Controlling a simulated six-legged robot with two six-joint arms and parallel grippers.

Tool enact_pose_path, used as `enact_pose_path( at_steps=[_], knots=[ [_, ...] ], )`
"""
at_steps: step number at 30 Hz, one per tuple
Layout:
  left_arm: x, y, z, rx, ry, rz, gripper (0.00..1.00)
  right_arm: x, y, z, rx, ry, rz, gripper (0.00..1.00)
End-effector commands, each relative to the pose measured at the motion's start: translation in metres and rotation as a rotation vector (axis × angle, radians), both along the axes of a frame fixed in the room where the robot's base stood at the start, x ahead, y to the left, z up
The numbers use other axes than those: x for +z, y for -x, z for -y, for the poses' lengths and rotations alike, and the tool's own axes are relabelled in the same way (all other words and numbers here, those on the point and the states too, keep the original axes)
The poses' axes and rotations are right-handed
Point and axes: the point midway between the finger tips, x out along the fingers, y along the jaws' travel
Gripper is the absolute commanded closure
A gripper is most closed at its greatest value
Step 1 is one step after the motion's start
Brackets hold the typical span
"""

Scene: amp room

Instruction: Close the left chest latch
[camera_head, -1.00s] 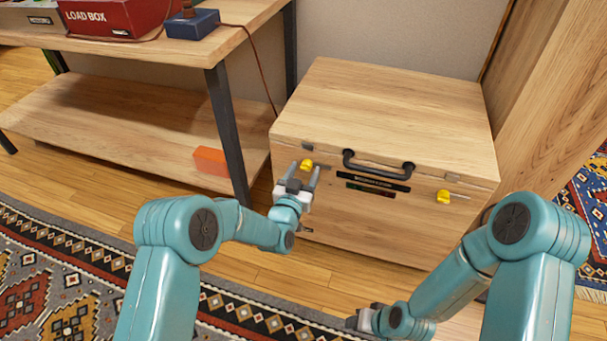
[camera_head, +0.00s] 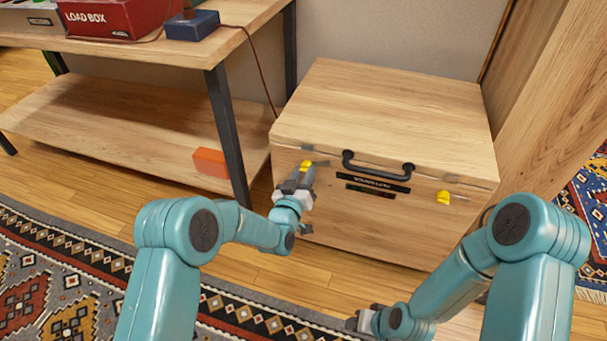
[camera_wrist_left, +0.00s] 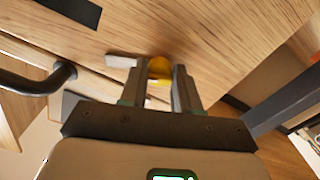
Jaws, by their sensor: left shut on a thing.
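The wooden chest (camera_head: 395,110) stands with its lid down and a dark handle (camera_head: 378,168) on its front. The left latch (camera_head: 306,164) has a yellow knob on the chest's front, left of the handle. My left gripper (camera_head: 302,174) is shut on this yellow knob. In the left wrist view the knob (camera_wrist_left: 159,69) sits between the two fingertips, partly hidden by them. A second yellow latch knob (camera_head: 443,197) is on the right of the front. My right gripper (camera_head: 362,320) is low, near the bottom edge, away from the chest; its fingers are too unclear to judge.
A wooden bench (camera_head: 160,45) with a lower shelf stands left of the chest, holding a red load box (camera_head: 110,15) and a blue box (camera_head: 192,24). An orange block (camera_head: 210,161) lies on the shelf. A wooden panel rises at the right.

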Motion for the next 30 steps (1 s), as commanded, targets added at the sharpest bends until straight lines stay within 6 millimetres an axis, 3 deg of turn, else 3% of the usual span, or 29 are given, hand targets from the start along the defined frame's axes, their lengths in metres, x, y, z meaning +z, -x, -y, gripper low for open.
enact_pose_path(
  at_steps=[30],
  knots=[
    [0.0011,0.0018,0.0027,0.001,0.902,-0.298,0.99,0.0000,0.0000,0.0000,0.000,0.000,0.000,0.57]
  ],
)
